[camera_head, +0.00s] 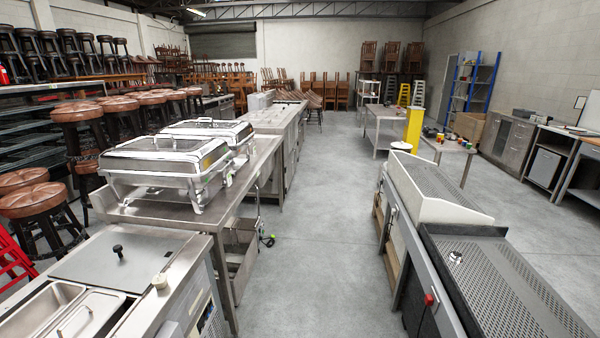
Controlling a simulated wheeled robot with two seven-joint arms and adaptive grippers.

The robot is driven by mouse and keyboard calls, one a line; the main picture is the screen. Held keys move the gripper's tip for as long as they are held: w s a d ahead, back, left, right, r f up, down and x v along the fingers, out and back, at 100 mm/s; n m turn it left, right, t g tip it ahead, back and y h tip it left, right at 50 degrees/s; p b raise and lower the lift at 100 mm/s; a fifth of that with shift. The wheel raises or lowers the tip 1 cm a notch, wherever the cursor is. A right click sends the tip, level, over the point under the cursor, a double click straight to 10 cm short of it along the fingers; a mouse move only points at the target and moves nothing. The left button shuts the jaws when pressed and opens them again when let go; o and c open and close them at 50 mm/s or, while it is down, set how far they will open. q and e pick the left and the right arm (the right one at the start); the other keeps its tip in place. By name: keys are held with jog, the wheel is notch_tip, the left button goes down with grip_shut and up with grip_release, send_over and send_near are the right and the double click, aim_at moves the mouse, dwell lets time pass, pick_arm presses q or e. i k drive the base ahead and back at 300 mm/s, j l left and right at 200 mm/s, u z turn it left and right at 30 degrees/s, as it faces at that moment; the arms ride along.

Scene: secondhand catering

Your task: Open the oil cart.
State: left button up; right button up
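I cannot tell for certain which unit is the oil cart. At the lower left stands a stainless steel unit (190,318) with a flat grey lid (125,262) lying shut on its top. A black knob (118,251) sits on the lid. Beside the lid are a rectangular steel basin (45,305) and a smaller covered pan (90,318) with a handle. The unit's lower part is cut off by the picture edge. Neither of my grippers is in view.
Two chafing dishes (165,163) stand on a steel table (222,205) behind the unit. A clear concrete aisle (310,240) runs ahead. Perforated-top counters (500,290) line the right side. Stools (80,125) crowd the left. A yellow post (413,130) stands farther back.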

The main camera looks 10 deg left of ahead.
aim_at(249, 234)
jog(key=i+l+u, duration=0.95)
jog(key=i+l, duration=0.1)
jog(key=i, duration=0.1)
